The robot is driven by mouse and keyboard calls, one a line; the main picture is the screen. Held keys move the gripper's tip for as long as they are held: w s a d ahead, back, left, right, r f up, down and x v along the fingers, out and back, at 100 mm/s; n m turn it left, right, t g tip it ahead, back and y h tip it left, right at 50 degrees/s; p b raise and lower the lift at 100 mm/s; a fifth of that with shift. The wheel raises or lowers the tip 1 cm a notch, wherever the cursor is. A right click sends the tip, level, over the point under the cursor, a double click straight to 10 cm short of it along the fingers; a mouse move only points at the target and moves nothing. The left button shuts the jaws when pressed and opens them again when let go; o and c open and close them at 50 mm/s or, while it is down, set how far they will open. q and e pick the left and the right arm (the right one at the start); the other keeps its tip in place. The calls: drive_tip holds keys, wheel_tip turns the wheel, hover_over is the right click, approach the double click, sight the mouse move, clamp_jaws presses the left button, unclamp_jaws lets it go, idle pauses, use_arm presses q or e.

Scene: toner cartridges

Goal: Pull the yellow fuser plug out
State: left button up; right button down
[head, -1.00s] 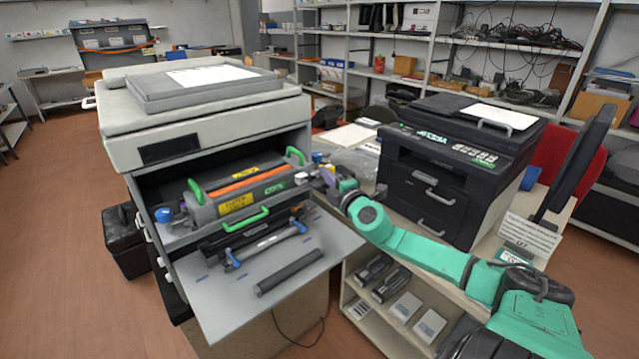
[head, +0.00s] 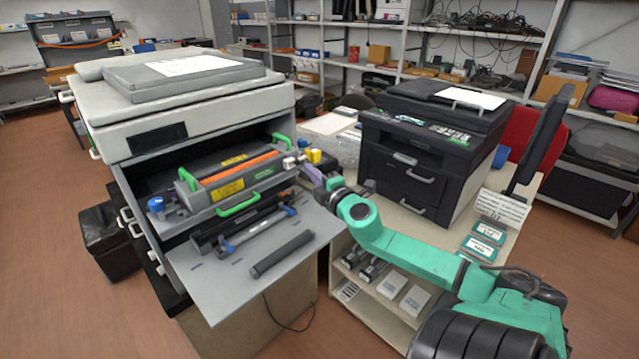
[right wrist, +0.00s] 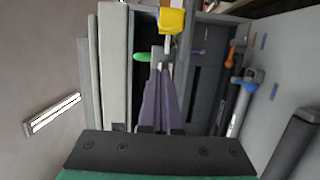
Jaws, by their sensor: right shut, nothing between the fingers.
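The yellow fuser plug (head: 315,156) shows at the right side of the open printer, beside a small white block (head: 290,163). In the right wrist view the yellow plug (right wrist: 171,20) is at the top centre, just beyond my fingertips. My right gripper (head: 304,168) has purple fingers and is close to the plug. The fingers of the right gripper (right wrist: 163,68) are shut together, with nothing held. I cannot tell how far the plug sits in its socket. The grey fuser unit (head: 203,199) has green handles and an orange strip. My left gripper is not in view.
The printer's open front flap (head: 225,295) holds a dark roller (head: 283,254) and blue-ended parts. A black printer (head: 425,150) stands on the bench to the right. A low shelf with boxes (head: 415,301) is below it.

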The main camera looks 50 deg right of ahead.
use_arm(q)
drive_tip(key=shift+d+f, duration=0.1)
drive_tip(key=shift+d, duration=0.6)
use_arm(e)
drive_tip(key=v, duration=0.5)
drive_tip(key=shift+s+r, duration=0.1)
drive_tip(key=shift+s, duration=0.05)
drive_tip(key=shift+a, duration=0.1)
